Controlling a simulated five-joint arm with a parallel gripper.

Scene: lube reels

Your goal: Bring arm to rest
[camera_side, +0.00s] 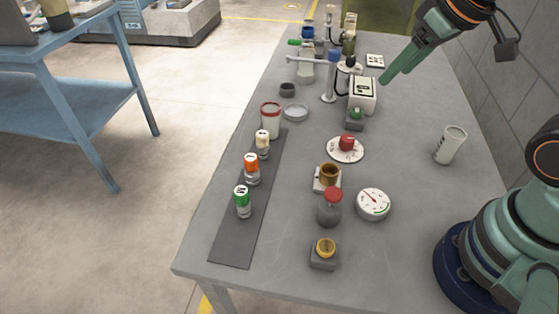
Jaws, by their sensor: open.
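My gripper (394,68) is at the upper right, with long green fingers pointing down and to the left. It is held above the far right part of the grey table (225,205), apart from the objects there. Its jaws are open and nothing shows between them. My arm reaches in from the right edge, and my round dark blue base stands at the lower right.
A white device (363,97) stands below and left of the gripper. A white cup (449,145) stands on the right side. Small bottles stand along a dark mat (236,240). A dial gauge (373,204) lies near the middle. A wall borders the right.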

